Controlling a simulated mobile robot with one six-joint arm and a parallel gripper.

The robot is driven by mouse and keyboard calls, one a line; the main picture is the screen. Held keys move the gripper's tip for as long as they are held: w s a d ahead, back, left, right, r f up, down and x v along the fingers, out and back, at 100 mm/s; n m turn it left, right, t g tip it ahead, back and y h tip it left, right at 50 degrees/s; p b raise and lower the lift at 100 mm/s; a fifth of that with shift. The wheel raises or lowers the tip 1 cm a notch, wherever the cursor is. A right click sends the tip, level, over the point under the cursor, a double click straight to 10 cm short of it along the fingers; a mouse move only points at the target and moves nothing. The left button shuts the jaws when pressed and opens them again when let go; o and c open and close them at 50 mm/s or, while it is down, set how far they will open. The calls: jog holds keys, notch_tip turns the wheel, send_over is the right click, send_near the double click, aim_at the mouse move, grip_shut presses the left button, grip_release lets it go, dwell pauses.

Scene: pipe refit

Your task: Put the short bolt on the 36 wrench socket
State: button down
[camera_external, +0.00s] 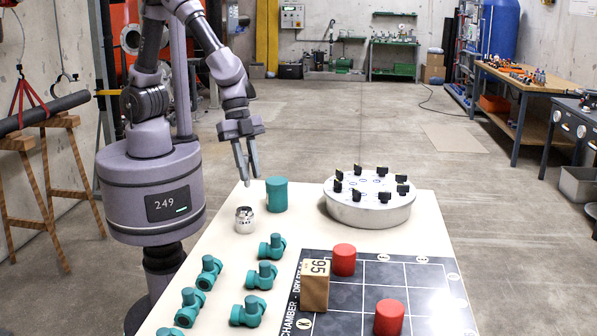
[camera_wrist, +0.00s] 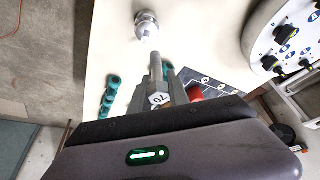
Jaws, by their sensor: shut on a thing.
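My gripper (camera_external: 251,178) points down over the table, above a small silver round piece (camera_external: 244,220) that looks like the wrench socket; its number cannot be read. The piece also shows at the top of the wrist view (camera_wrist: 147,25), just beyond the fingertips and apart from them. My gripper is shut on a slim grey rod-like piece, which seems to be the short bolt (camera_wrist: 155,64).
A green cylinder (camera_external: 276,194) stands close right of the socket. A round silver plate (camera_external: 369,211) with black knobs is at the back right. Several green elbows (camera_external: 262,276) lie in front. A wooden block (camera_external: 315,290) and red cylinders (camera_external: 344,259) stand on a black grid board (camera_external: 430,275).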

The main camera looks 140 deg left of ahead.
jog(key=shift+m, duration=0.4)
jog(key=shift+s+d+f+b, duration=0.1)
jog(key=shift+d+f+b, duration=0.1)
jog(key=shift+f+b, duration=0.7)
jog(key=shift+s+d+f+b, duration=0.15)
jog(key=shift+f+b, duration=0.5)
jog(key=shift+f, duration=0.45)
jog(key=shift+d+f+b, duration=0.2)
jog(key=shift+f+b, duration=0.6)
jog(key=shift+f, duration=0.2)
jog(key=shift+f, duration=0.1)
jog(key=shift+f, duration=0.1)
jog(key=c, duration=1.3)
grip_release()
jog(key=shift+o, duration=0.2)
